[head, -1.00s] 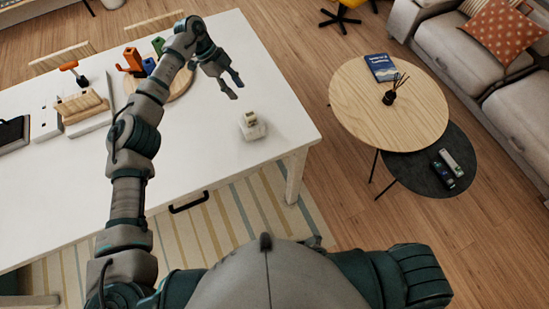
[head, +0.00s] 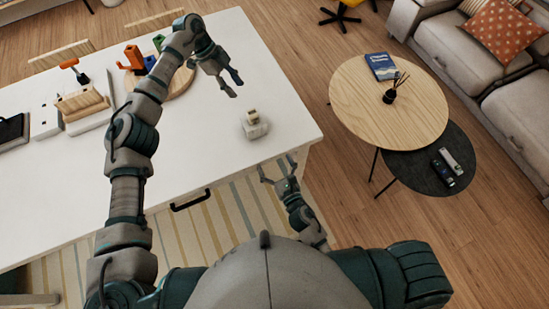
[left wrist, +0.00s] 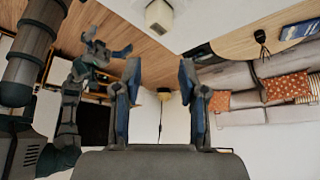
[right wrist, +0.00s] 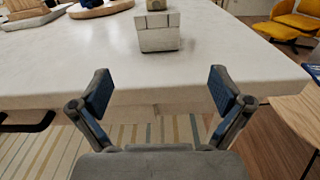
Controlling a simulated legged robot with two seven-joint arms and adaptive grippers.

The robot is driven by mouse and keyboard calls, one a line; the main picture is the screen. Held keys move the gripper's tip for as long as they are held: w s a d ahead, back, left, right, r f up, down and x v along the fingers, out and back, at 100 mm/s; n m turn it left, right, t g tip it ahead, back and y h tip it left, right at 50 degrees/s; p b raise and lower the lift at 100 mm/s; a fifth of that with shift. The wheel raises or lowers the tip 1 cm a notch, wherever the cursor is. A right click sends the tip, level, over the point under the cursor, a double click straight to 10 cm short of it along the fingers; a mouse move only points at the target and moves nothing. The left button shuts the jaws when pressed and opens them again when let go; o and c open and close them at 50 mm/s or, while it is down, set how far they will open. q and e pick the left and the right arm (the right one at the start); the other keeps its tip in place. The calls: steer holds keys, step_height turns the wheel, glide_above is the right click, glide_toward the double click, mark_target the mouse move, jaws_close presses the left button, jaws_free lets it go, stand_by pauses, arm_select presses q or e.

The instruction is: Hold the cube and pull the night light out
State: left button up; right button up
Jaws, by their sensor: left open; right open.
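A small white cube (head: 256,131) stands on the white table near its right end. A small cream piece, apparently the night light (head: 251,116), sits on its top; how it is seated I cannot tell. In the right wrist view the cube (right wrist: 158,39) is beyond the fingers, with the night light (right wrist: 156,5) cut by the top edge. My left gripper (head: 235,85) is open and empty above the table, behind the cube. My right gripper (head: 278,170) is open and empty in front of the table edge, nearer than the cube. Neither touches the cube.
On the table's left are a round wooden board (head: 180,82) with coloured pieces, a wooden block (head: 80,103) and a dark tablet (head: 12,132). The table (head: 240,165) is clear around the cube. Round side tables (head: 345,95) and a sofa stand to the right.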

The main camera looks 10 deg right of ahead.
mark_target(256, 123)
steer(key=w+a, duration=0.1)
steer(key=w+a+r, duration=0.1)
steer(key=shift+w+a+n, duration=0.15)
steer(key=shift+w+n, duration=0.15)
steer(key=x, duration=0.2)
steer(key=d+x, duration=0.1)
steer(key=x, duration=0.2)
steer(key=d+x, duration=0.1)
steer(key=x, duration=0.2)
steer(key=shift+w+a, duration=0.1)
steer(key=shift+w, duration=0.35)
steer(key=x, duration=0.2)
steer(key=a+x, duration=0.1)
steer(key=x, duration=0.2)
steer(key=shift+w+a+f, duration=0.1)
steer(key=shift+a, duration=0.05)
steer(key=shift+w+a, duration=0.35)
steer(key=shift+a, duration=0.1)
steer(key=shift+d, duration=0.55)
steer(key=shift+c, duration=0.3)
steer(key=shift+d, duration=0.4)
steer(key=c, duration=1.2)
steer(key=shift+a, duration=0.1)
steer(key=shift+c, duration=0.8)
arm_select(q)
steer(key=shift+a, duration=0.5)
arm_select(e)
steer(key=shift+a, duration=0.65)
